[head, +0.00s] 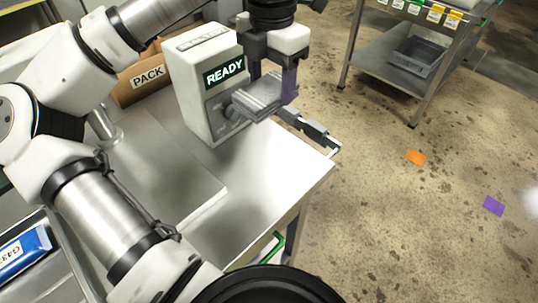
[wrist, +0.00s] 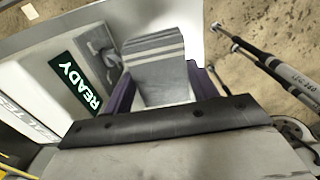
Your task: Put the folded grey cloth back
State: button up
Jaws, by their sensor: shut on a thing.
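The folded grey cloth (head: 259,94) is a thick, layered pad held between the purple fingers of my gripper (head: 273,82). It is above the metal table, just right of the white READY box. In the wrist view the cloth (wrist: 155,68) fills the space between the two purple fingers (wrist: 160,88), with its layered edge facing away. My gripper is shut on it. The cloth partly hides the grey fitting on the box's front, and I cannot tell whether they touch.
The READY box (head: 200,95) stands on the metal table (head: 255,175), beside a cardboard PACK box (head: 140,80). A dark, slim tool (head: 308,127) lies near the table's right edge. The front of the tabletop is bare. A shelved cart (head: 400,65) stands beyond open floor.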

notch_tip(320, 180, down, 18)
jog(key=p, duration=0.2)
jog(key=shift+r+p, duration=0.25)
jog(key=shift+p, duration=0.15)
jog(key=shift+f, duration=0.45)
jog(key=shift+f+b, duration=0.2)
jog(key=shift+b, duration=0.1)
jog(key=o, duration=0.9)
jog(key=shift+r, duration=0.1)
notch_tip(320, 180, up, 12)
jog(key=shift+r+b, duration=0.15)
jog(key=shift+b, duration=0.5)
